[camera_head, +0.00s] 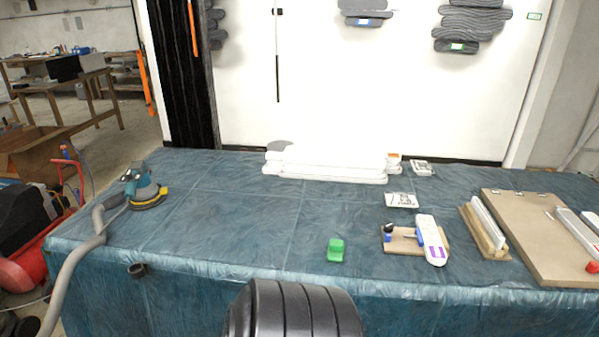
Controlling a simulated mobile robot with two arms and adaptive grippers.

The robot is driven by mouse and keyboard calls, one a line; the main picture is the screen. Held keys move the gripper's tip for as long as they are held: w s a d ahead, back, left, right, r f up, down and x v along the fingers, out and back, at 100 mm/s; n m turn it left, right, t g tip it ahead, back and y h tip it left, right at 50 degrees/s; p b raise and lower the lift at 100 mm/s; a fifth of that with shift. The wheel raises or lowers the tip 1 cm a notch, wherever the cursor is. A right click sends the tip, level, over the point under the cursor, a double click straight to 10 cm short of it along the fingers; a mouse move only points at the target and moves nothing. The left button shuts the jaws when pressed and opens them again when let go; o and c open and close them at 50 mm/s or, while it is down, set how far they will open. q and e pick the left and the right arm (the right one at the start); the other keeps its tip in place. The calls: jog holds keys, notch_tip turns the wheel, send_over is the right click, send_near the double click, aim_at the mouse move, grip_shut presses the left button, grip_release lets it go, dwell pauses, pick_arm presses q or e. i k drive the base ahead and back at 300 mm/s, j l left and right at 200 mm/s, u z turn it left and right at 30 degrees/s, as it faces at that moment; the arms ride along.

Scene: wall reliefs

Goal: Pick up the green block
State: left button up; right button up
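A small green block (336,250) sits on the blue-covered table (230,225), near its front edge and a little right of the middle. Nothing touches it. Neither of my grippers shows in the head view.
A board with a white and purple tool (432,240) lies right of the block. A wooden tray (480,232) and a large brown board (530,240) are farther right. White slabs (325,163) lie at the back. A sander (144,190) with a grey hose stands at the left. The table left of the block is clear.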

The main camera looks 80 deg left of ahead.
aim_at(336, 247)
jog(key=u, duration=2.35)
